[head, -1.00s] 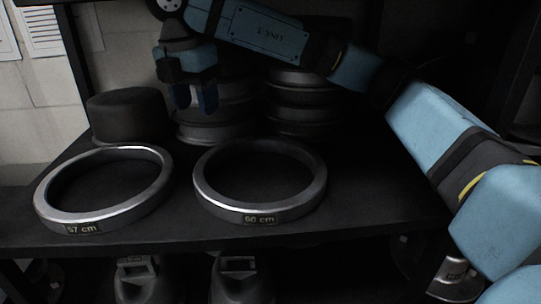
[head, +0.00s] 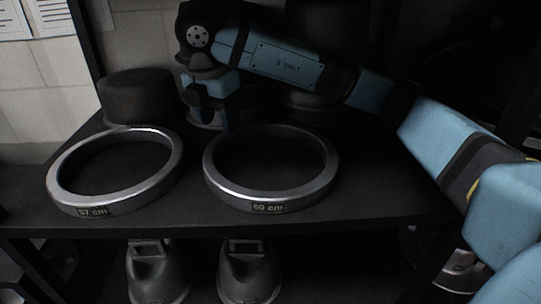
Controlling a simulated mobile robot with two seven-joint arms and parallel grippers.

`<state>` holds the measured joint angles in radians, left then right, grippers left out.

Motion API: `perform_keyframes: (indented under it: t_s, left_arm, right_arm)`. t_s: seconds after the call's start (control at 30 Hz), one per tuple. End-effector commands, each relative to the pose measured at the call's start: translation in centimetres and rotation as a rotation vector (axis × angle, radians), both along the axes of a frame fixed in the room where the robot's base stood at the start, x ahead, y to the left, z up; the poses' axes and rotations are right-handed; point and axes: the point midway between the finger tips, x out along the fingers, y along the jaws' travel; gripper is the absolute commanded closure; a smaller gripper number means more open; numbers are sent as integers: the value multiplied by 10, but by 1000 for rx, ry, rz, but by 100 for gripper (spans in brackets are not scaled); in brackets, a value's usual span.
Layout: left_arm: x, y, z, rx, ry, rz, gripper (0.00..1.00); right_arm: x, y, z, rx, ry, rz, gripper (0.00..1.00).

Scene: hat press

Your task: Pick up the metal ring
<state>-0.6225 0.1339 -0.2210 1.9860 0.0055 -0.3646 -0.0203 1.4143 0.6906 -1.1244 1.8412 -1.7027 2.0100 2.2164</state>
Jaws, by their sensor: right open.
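Two metal rings lie flat on the dark shelf (head: 350,205). The left metal ring (head: 168,183) carries a label reading 57 cm. The right metal ring (head: 330,183) carries a label reading 60 cm. My right gripper (head: 210,122) points down behind the two rings, near the gap between them, and is open and empty. It appears apart from both rings. My left gripper is not in view.
A dark hat-shaped block (head: 135,97) stands behind the left ring. More dark round pieces, partly hidden by my right arm, stand at the back. Under the shelf are two dark metal forms (head: 158,275). The shelf's front strip is clear.

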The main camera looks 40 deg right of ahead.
Motion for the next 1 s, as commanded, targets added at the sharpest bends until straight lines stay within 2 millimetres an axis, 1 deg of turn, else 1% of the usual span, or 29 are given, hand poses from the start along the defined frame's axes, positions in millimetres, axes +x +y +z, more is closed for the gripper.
perform_keyframes:
  t_s: [0.1,0.3,0.4,0.57,0.67,0.7,0.77,0.8,1.0]
  left_arm:
    - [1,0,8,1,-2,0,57]
    - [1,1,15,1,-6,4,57]
    - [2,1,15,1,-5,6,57]
    - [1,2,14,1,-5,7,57]
    - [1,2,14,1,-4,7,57]
    - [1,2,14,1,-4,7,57]
    - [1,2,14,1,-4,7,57]
    - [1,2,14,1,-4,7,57]
    - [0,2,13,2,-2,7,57]
  right_arm:
    - [2,-2,-15,2,6,-1,47]
    - [4,-5,-37,0,3,-1,47]
    - [4,-5,-40,-1,2,0,47]
    - [4,-5,-41,0,1,0,47]
    - [4,-5,-40,1,1,-1,67]
    - [4,-5,-40,1,1,-1,76]
    - [4,-5,-40,1,1,-1,90]
    - [4,-5,-40,1,1,-1,99]
    - [4,-5,-39,0,1,-1,100]
